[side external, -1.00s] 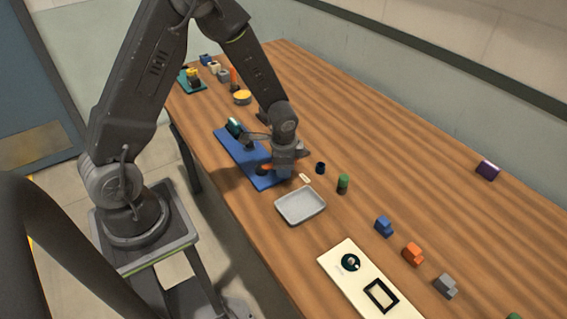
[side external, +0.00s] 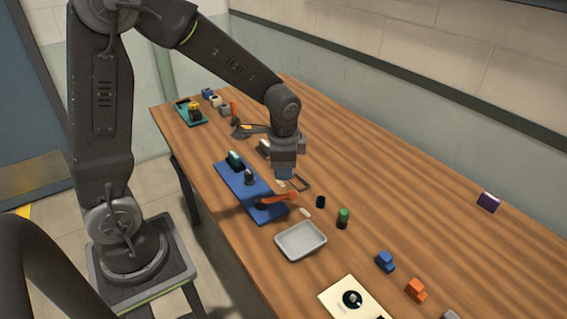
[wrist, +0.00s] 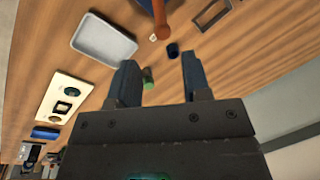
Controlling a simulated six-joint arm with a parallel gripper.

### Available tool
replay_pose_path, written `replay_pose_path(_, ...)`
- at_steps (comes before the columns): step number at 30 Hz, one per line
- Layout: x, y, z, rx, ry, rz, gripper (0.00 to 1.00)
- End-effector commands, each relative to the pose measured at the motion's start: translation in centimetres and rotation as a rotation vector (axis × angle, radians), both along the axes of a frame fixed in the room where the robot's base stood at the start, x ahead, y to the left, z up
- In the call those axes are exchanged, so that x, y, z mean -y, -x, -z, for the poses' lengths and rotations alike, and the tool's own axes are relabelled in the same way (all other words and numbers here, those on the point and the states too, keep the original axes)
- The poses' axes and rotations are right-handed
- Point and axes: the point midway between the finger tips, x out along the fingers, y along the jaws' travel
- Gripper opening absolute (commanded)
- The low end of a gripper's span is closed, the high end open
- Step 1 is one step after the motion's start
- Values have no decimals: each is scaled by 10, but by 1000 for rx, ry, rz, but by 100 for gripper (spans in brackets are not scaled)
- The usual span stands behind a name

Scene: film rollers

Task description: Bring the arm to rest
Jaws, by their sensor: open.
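My gripper (side external: 284,182) hangs pointing down above the table, beside the right part of the blue board (side external: 232,178). In the wrist view my gripper (wrist: 158,72) shows two fingers apart with nothing held between them. The blue board carries a green roller-like part (side external: 235,159), a dark grey knob (side external: 249,177) and an orange handle-like piece (side external: 277,199) at its near end. A dark rectangular frame (side external: 300,184) lies on the table behind the gripper.
A grey tray (side external: 300,240) lies near the front edge, with a dark blue cup (side external: 320,202) and a green cylinder (side external: 343,216) behind it. A cream panel (side external: 345,292) is further right. Several small blocks lie beyond. The table's back middle is clear.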

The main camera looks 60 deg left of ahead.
Motion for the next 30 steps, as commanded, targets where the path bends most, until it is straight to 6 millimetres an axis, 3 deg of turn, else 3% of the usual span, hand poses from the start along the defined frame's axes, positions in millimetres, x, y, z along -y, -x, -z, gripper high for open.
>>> replay_pose_path(11, 1, 1, -4, 3, 1, -2, 44)
replay_pose_path(16, 8, 13, -30, 59, 18, -60, 44)
replay_pose_path(24, 34, 74, -102, 246, 122, -284, 44)
replay_pose_path(30, 51, 124, -130, 358, 230, -430, 44)
